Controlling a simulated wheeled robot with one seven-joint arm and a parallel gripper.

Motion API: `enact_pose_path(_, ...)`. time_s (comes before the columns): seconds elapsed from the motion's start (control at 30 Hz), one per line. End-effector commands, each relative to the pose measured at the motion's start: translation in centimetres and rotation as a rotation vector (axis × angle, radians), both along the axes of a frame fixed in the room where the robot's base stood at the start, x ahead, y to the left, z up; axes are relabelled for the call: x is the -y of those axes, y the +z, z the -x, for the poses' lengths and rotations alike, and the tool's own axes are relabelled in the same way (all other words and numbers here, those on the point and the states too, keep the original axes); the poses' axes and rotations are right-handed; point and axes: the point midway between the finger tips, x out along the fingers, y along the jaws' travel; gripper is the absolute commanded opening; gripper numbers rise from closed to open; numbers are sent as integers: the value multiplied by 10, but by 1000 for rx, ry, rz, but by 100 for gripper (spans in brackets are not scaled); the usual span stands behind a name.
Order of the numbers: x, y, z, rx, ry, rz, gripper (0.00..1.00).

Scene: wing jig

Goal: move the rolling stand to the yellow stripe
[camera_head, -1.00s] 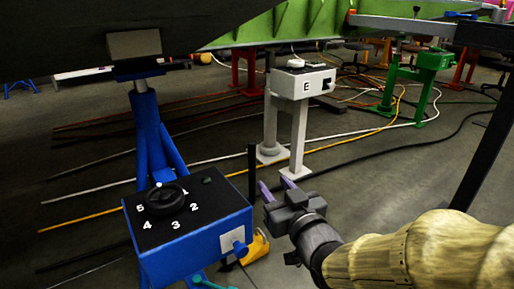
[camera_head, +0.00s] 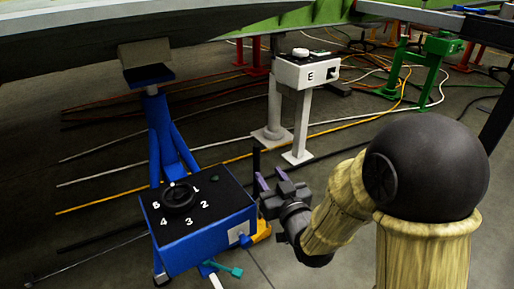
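The stand nearest me is a blue box (camera_head: 208,240) with a black top, a round black dial and white numbers. A small caster shows low at its left, so it may be the rolling stand; I cannot be sure. A thin upright black bar (camera_head: 256,162) rises at its far right corner. My gripper (camera_head: 271,180) has two purple fingers apart, with nothing seen between them. The fingers are just right of the bar; I cannot tell whether they touch it. A long yellow line (camera_head: 110,198) runs across the floor behind the box; I cannot tell whether it is a stripe or a cable.
A blue support (camera_head: 160,125) stands behind the box under the large dark wing panel (camera_head: 70,55). A grey stand marked E (camera_head: 305,75) and a green stand (camera_head: 440,45) are farther back. Cables cross the floor.

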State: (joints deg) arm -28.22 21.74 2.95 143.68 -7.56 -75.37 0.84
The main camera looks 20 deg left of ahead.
Motion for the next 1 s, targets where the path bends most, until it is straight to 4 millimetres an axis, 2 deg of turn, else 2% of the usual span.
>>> enact_pose_path(0.17, -9, 2, -11, -1, 0, 1, 39)
enact_pose_path(0.6, -53, 1, -67, 1, 0, 0, 39)
enact_pose_path(0.77, -60, 0, -75, 1, 0, 1, 39)
enact_pose_path(1.0, -60, -1, -76, 1, 0, 1, 39)
